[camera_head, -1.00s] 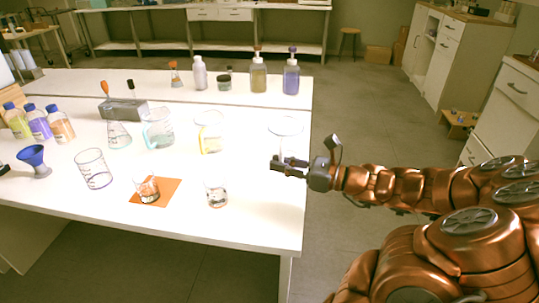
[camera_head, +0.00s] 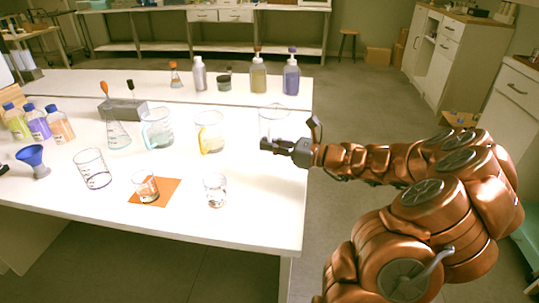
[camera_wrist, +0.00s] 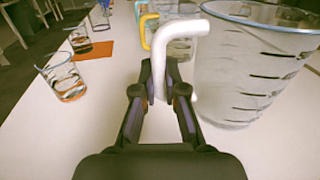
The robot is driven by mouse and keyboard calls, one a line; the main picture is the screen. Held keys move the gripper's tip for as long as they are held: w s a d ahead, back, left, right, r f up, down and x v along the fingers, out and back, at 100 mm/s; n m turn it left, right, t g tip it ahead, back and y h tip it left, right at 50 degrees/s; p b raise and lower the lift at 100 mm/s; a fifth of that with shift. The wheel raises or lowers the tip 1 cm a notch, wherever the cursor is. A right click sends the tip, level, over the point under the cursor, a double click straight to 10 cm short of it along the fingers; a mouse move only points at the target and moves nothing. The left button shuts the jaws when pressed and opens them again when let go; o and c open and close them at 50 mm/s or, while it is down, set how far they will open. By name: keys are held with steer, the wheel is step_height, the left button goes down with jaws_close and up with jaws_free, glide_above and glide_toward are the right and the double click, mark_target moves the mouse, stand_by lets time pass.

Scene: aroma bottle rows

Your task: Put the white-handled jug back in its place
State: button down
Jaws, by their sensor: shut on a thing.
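The white-handled jug (camera_head: 274,120) is clear glass with dark marks and is at the right end of the jug row. It fills the right of the wrist view (camera_wrist: 255,70). My gripper (camera_head: 268,145) is shut on its white handle (camera_wrist: 182,30), which shows between the fingertips (camera_wrist: 159,75) in the wrist view. The jug looks upright. I cannot tell whether its base touches the table. My gripper hides part of its lower side in the head view.
A yellow-handled jug (camera_head: 210,132) and a teal-handled jug (camera_head: 158,128) stand to the left. Glasses stand nearer the front, one (camera_head: 146,187) on an orange mat (camera_head: 172,190). Pump bottles (camera_head: 291,76) stand behind. The white table's (camera_head: 260,215) front right is clear.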

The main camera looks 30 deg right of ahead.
steer(key=shift+w+f, duration=0.2)
steer(key=shift+f, duration=0.15)
steer(key=shift+f+b, duration=0.4)
steer(key=shift+f, duration=1)
steer(key=shift+f, duration=0.1)
steer(key=c, duration=1.2)
jaws_free()
steer(key=shift+c, duration=0.2)
